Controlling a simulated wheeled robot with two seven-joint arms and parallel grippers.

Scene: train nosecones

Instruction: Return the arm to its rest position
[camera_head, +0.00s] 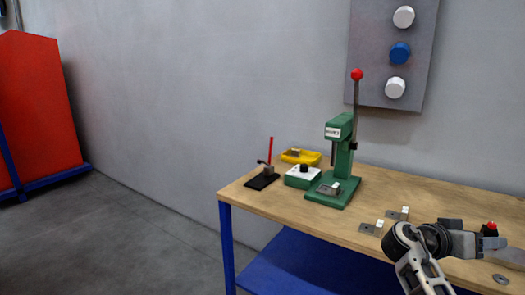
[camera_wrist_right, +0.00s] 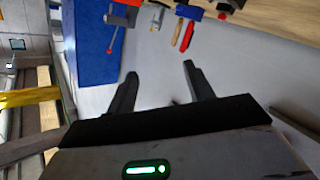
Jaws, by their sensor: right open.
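My right arm (camera_head: 420,265) comes in from the lower right of the head view, over the front of the wooden workbench (camera_head: 300,211). My right gripper (camera_head: 497,243) points to the right, above the right part of the bench. In the right wrist view its two dark fingers (camera_wrist_right: 160,78) stand well apart with nothing between them. The gripper is open and empty. My left arm and left gripper do not show.
A green press (camera_head: 341,160) with a red-knobbed lever stands on the bench. Near it are a yellow tray (camera_head: 300,156), a green-and-white box (camera_head: 302,176) and a black stand (camera_head: 262,181). Small metal plates (camera_head: 371,228) lie close to my arm. Grey floor (camera_head: 120,230) is clear at left.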

